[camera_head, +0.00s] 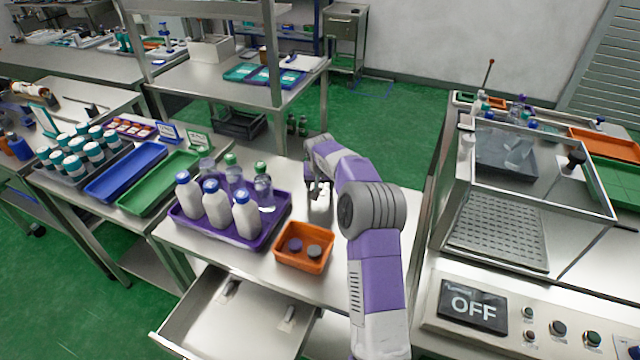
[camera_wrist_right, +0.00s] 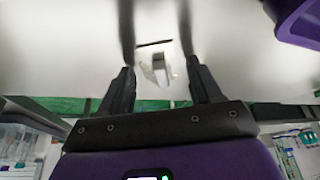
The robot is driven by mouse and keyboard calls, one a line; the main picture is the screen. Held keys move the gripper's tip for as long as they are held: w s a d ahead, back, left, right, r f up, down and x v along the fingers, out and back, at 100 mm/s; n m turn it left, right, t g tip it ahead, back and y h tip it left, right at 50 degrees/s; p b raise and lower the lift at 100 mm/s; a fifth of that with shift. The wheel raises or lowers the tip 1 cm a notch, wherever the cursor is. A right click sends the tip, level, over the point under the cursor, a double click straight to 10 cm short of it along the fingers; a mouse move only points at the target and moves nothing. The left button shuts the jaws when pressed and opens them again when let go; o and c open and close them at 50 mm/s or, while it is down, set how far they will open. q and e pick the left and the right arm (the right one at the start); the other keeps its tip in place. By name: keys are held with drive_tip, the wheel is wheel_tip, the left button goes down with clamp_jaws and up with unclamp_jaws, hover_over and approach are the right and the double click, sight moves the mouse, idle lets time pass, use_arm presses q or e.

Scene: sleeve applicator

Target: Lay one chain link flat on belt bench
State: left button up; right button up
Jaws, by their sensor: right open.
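My right gripper (camera_head: 318,184) reaches down over the steel bench (camera_head: 345,262) behind the orange tray. In the right wrist view the two dark fingers (camera_wrist_right: 160,82) are apart. A small pale grey piece (camera_wrist_right: 160,68), perhaps the chain link, shows between and beyond the fingertips. It appears on or close to the bench surface, and I cannot tell whether it touches a finger. Its shape is too blurred to confirm. My left gripper is not in view.
A purple tray (camera_head: 262,243) of bottles and an orange tray (camera_head: 290,262) with two dark round pieces stand on the bench. An open drawer (camera_head: 200,325) juts out in front. A machine with a clear cover (camera_head: 560,190) and OFF panel (camera_head: 472,306) stands at right.

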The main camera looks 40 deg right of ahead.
drive_tip(key=shift+a+r, duration=0.1)
drive_tip(key=shift+r, duration=0.4)
drive_tip(key=p+v, duration=0.2)
drive_tip(key=v, duration=0.9)
drive_tip(key=shift+s+r+p, duration=0.15)
drive_tip(key=shift+p, duration=0.15)
drive_tip(key=shift+a, duration=0.1)
